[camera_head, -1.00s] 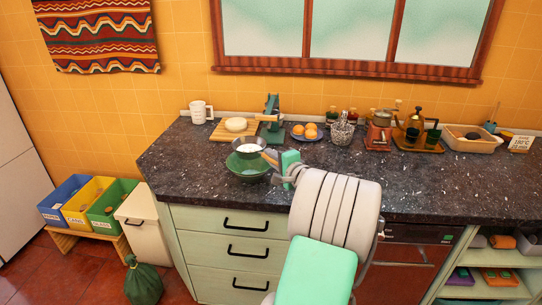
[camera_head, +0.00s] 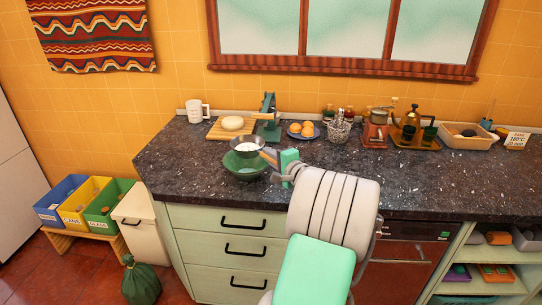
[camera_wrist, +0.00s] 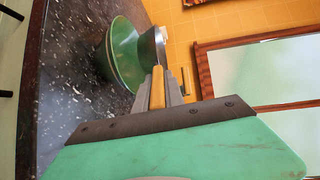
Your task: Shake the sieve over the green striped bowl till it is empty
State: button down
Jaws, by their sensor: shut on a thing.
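My gripper (camera_wrist: 158,88) is shut on the yellow-brown handle of the sieve (camera_head: 240,143). The sieve is a grey metal pan with white powder (camera_head: 247,146) showing inside it. It is held above the green bowl (camera_head: 244,168), which stands on the dark counter. In the wrist view the green bowl (camera_wrist: 122,58) lies beyond the fingers, and the sieve's metal side (camera_wrist: 152,47) is beside its rim. Stripes on the bowl are too small to tell. The bowl's inside is partly hidden by the sieve.
Behind the bowl are a wooden board with dough (camera_head: 232,123), a green stand (camera_head: 268,115) and a plate of orange balls (camera_head: 302,130). A white mug (camera_head: 197,111) stands at the back left. The counter (camera_head: 185,150) left of the bowl is clear.

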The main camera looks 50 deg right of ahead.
jog(key=a, duration=0.2)
jog(key=shift+w+a+r, duration=0.1)
jog(key=shift+w+a, duration=0.15)
jog(key=shift+a, duration=0.1)
dwell(2.0)
